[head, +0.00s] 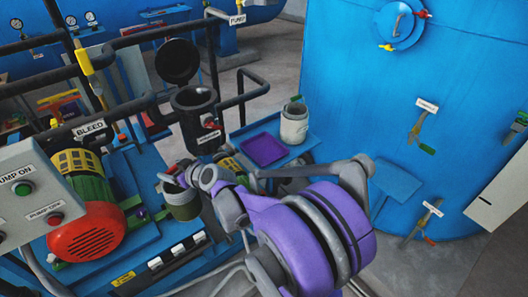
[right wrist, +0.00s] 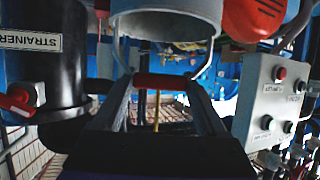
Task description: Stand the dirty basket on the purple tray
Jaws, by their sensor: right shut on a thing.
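The dirty basket (head: 183,207), with a dark olive body, a grey rim and a red bail handle, hangs from my right gripper (head: 180,174). It is over the blue skid beside the green and red pump, left of the tray. In the right wrist view, the fingers of the right gripper (right wrist: 165,85) are shut on the red handle, and the pale underside or rim of the basket (right wrist: 165,22) shows at the top. The purple tray (head: 265,150) lies flat and empty on a blue shelf. My left gripper is not in view.
A pale basket with a green handle (head: 294,125) stands on the shelf just right of the tray. The black strainer (head: 195,115) stands behind with its lid (head: 178,61) open. Black pipes, the pump (head: 88,225) and a control box (head: 30,195) crowd the left.

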